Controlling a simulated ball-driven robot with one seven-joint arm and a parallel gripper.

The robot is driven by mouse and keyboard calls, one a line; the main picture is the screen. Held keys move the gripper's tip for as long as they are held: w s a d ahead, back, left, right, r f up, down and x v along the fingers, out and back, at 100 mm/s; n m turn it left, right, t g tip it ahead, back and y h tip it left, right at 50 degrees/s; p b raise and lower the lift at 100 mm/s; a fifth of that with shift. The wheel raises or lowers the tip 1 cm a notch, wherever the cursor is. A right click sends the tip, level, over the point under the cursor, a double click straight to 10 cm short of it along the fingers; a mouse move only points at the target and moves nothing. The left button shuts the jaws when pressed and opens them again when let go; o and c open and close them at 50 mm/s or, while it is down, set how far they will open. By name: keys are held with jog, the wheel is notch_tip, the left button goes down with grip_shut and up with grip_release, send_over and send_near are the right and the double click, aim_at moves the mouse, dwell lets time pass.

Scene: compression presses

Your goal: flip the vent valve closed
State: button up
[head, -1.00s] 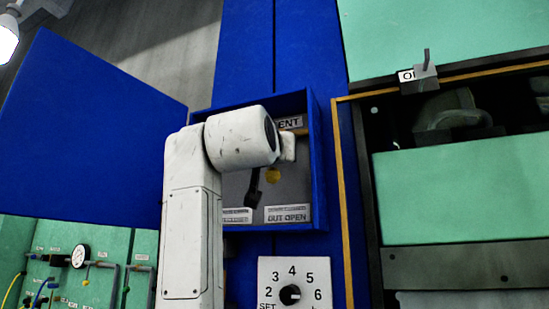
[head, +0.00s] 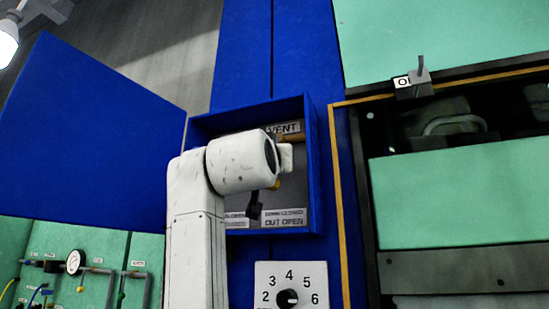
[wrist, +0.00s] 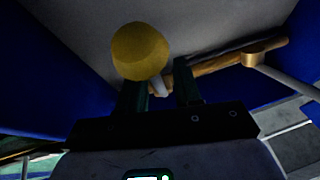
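The vent valve sits in an open-fronted blue box (head: 313,190) with a VENT label (head: 284,128). Its round yellow knob (wrist: 140,52) is large in the wrist view, close beyond my fingers. A short pale stem (wrist: 159,87) shows beside the knob, near a brass pipe (wrist: 225,62). In the head view only a sliver of yellow (head: 275,185) shows beside my white arm. My gripper (wrist: 161,80) has its two dark fingers apart, with the stem seen in the gap. I cannot tell whether they touch it. A dark piece hangs below my arm in the head view; its identity is unclear.
The blue door (head: 85,130) stands open at left. A numbered dial (head: 288,298) is under the box. A green press (head: 460,195) stands at right, and gauges and pipes (head: 75,262) are at lower left.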

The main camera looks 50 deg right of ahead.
jog(key=b+v, duration=0.3)
jog(key=v, duration=0.7)
jog(key=shift+s+a+f, duration=0.2)
jog(key=shift+a, duration=0.1)
